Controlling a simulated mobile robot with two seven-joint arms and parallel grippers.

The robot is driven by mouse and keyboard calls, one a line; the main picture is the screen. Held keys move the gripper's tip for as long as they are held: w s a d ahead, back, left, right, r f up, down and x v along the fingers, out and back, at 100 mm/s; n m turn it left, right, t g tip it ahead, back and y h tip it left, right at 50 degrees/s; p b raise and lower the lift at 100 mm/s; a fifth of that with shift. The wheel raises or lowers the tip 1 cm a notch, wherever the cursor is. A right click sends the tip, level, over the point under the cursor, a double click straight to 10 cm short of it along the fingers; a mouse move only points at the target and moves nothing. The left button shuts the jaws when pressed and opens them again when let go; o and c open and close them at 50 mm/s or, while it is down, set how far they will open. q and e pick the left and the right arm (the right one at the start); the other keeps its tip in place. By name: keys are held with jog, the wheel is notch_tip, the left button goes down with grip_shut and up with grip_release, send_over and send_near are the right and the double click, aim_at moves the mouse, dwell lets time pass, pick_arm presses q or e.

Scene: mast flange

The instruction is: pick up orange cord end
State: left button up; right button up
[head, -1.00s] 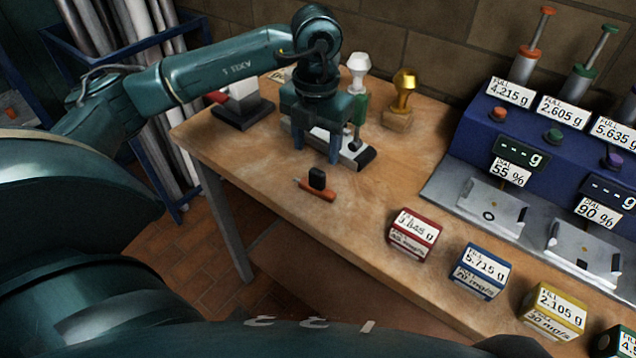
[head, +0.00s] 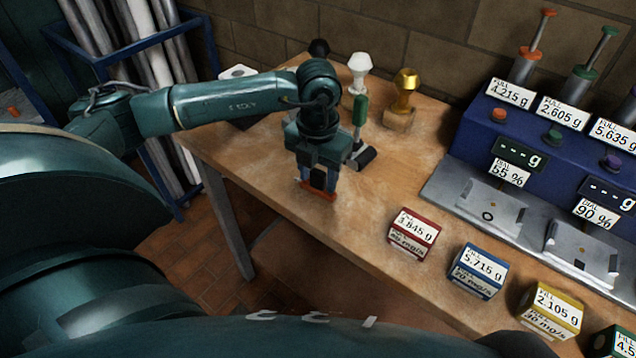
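A small orange piece (head: 322,196) with a black block (head: 318,180) on top lies on the wooden table near its front left edge. No long cord shows. My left gripper (head: 318,186) points down right over this piece, one finger on each side of the black block. The fingers look spread, and the piece looks to be still on the table. The gripper hides part of it; contact is hard to judge. My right gripper is not in view.
A green-handled tool (head: 360,122), a white-topped stamp (head: 359,70) and a gold stamp (head: 404,92) stand behind the gripper. Labelled boxes, such as the red one (head: 413,232), line the front edge. A blue dispenser console (head: 470,118) stands at the right.

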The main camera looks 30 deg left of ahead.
pick_arm(q)
jog(key=c, duration=0.8)
